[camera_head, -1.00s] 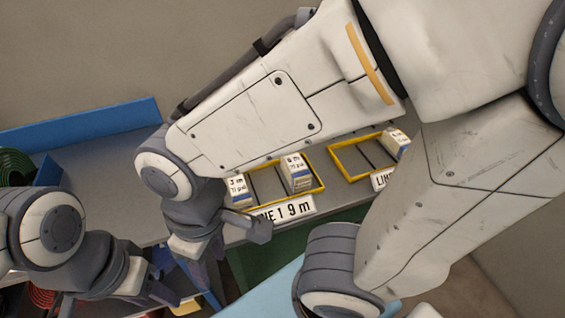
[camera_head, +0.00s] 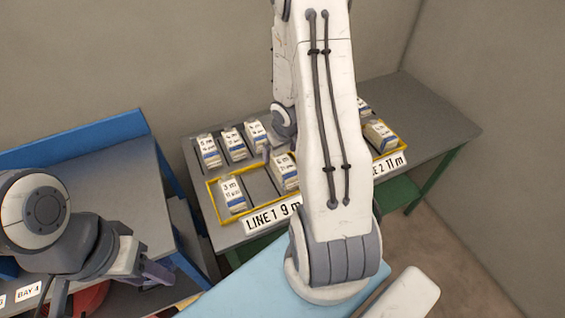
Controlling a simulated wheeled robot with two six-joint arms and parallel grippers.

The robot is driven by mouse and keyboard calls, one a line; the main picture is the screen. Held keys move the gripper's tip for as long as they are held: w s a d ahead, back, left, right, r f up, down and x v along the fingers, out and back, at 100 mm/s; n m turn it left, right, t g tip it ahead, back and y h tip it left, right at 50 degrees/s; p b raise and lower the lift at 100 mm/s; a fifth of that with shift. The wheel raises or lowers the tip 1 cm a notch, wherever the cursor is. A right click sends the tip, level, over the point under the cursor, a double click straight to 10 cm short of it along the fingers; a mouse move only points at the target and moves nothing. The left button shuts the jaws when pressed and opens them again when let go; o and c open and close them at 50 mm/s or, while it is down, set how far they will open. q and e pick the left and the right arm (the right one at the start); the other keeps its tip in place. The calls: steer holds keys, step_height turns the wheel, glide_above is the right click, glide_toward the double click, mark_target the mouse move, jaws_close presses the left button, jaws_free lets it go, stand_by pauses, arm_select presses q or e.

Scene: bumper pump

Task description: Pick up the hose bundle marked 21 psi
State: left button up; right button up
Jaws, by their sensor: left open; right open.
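Several small white-and-blue labelled packs stand on the grey table; their labels show metres and a psi line too small to read surely, so I cannot tell which is marked 21 psi. Three packs, including the leftmost one (camera_head: 208,151), form a back row. A front pack (camera_head: 233,195) and another pack (camera_head: 284,173) are in the yellow-rimmed tray (camera_head: 213,205) behind the LINE 1 sign. My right gripper (camera_head: 268,152) is open by the back row and the tray, partly hidden by my arm. My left gripper (camera_head: 158,274) is open and empty at lower left, away from the packs.
A second yellow tray (camera_head: 404,148) holds a pack (camera_head: 380,133) behind the LINE 2 sign (camera_head: 388,165), partly hidden by my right arm. A blue-edged bench (camera_head: 90,137) stands at left, with a red object (camera_head: 90,298) below. The table's right end (camera_head: 440,125) is clear.

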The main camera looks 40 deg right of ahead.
mark_target(286, 163)
steer(key=d+f, duration=0.1)
steer(key=s+d+f, duration=0.1)
steer(key=shift+s+d+m, duration=0.1)
steer(key=shift+d+m, duration=0.2)
steer(key=b+x, duration=0.1)
steer(key=x, duration=0.4)
steer(key=shift+b, duration=0.4)
steer(key=shift+a+x, duration=0.15)
steer(key=shift+x, duration=1.15)
steer(key=shift+a+x, duration=0.2)
steer(key=shift+x, duration=1.15)
jaws_close()
